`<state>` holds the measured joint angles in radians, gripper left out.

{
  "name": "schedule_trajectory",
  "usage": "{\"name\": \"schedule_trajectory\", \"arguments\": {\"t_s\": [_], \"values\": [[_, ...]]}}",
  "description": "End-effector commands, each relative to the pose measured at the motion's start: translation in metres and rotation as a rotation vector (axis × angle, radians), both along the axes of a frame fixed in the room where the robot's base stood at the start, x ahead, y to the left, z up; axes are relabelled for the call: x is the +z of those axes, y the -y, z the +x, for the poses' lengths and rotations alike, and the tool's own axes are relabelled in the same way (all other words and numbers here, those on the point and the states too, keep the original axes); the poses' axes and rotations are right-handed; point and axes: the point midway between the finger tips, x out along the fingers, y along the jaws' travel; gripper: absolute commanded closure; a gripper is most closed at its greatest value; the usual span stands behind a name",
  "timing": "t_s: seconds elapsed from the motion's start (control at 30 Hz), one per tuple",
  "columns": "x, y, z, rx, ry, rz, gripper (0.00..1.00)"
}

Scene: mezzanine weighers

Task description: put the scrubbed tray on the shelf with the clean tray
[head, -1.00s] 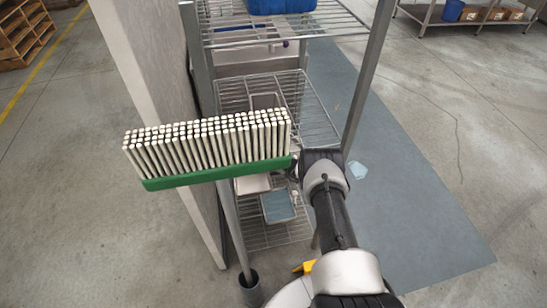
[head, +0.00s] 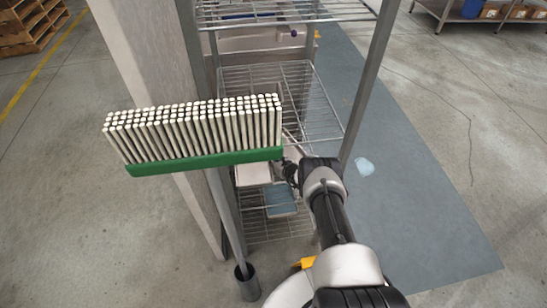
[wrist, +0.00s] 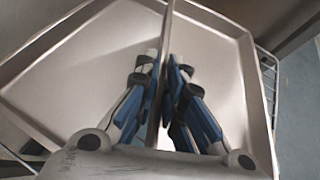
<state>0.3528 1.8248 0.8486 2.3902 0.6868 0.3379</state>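In the wrist view my gripper (wrist: 164,80) is closed to a narrow gap, with a thin metal edge (wrist: 168,30) between its blue-padded fingers. This looks like a tray seen edge-on. Beyond the fingers lies a broad grey metal tray (wrist: 225,60) with a raised rim; I cannot tell which is scrubbed or clean. In the head view my gripper is mostly hidden behind a brush, at the wire shelf rack (head: 345,135). A pale tray (head: 253,174) and a blue tray-like piece (head: 281,200) sit low in the rack.
A broom with a green head (head: 205,162) and white bristles stands upside down in a grey cup (head: 248,284), blocking my view of the rack. A tall panel (head: 150,75) flanks the rack on the left.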

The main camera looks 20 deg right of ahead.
Motion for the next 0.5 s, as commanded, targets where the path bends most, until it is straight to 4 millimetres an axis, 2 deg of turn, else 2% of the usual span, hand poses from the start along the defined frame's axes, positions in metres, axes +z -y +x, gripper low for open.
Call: {"name": "schedule_trajectory", "arguments": {"t_s": [0.2, 0.5], "values": [[-0.0028, -0.0012, -0.0016, 0.002, -0.006, 0.000, 0.76], [-0.0017, -0.0009, -0.0009, 0.001, -0.004, 0.000, 0.75]]}}
